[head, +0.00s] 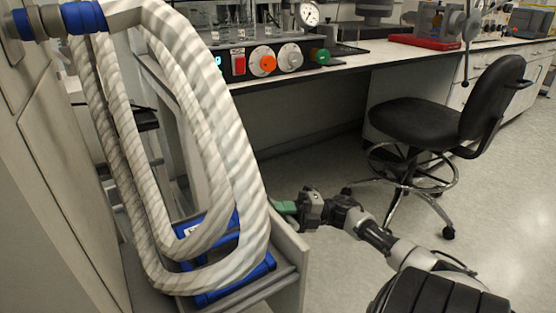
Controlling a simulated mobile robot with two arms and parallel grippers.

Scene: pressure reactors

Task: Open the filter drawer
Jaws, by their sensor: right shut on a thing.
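The filter drawer (290,248) is a grey drawer at the lower middle, out from the pale cabinet on the left, and its inside shows. A blue-framed filter (246,279) lies in it, partly hidden by thick white ribbed hoses. A green handle (284,207) sits at the drawer's front, on its right side in the picture. My right gripper (302,207) comes from the lower right and is shut on the green handle. The fingertips are small and partly hidden. My left gripper is out of view.
White hoses (240,160) loop from blue fittings on the cabinet (40,150) down over the drawer. A black chair (430,125) stands right of the drawer. A lab bench (350,60) with dials and glassware runs behind. The floor (515,200) at right is clear.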

